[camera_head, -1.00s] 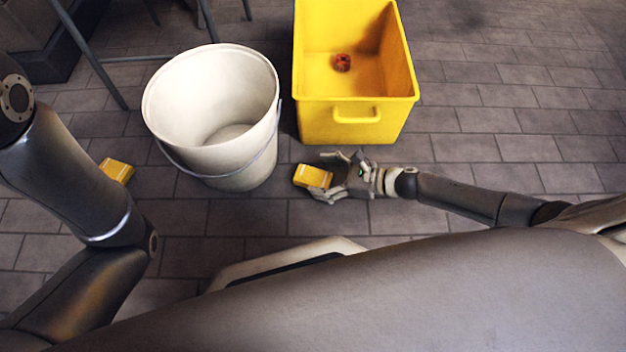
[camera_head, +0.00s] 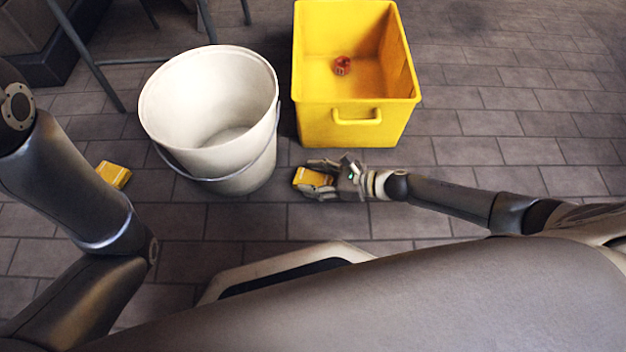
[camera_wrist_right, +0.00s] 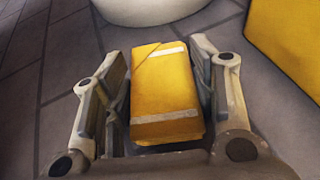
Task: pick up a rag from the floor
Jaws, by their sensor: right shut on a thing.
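A folded yellow rag (camera_head: 313,177) with a pale stripe lies low at the floor, between the white bucket and the yellow crate. My right gripper (camera_head: 322,180) is around it from the right. In the right wrist view the rag (camera_wrist_right: 165,95) sits between the two finger pads, and the gripper (camera_wrist_right: 160,100) is shut on it. I cannot tell whether the rag is off the floor. A second yellow rag (camera_head: 113,174) lies on the floor left of the bucket. My left arm is at the left, but its gripper is out of view.
A white bucket (camera_head: 250,165) with a wire handle stands left of the gripper. A yellow crate (camera_head: 318,125) with a small red object (camera_head: 342,66) in it stands behind. Grey metal legs (camera_head: 95,62) are at upper left. The tiled floor (camera_head: 510,150) at right is clear.

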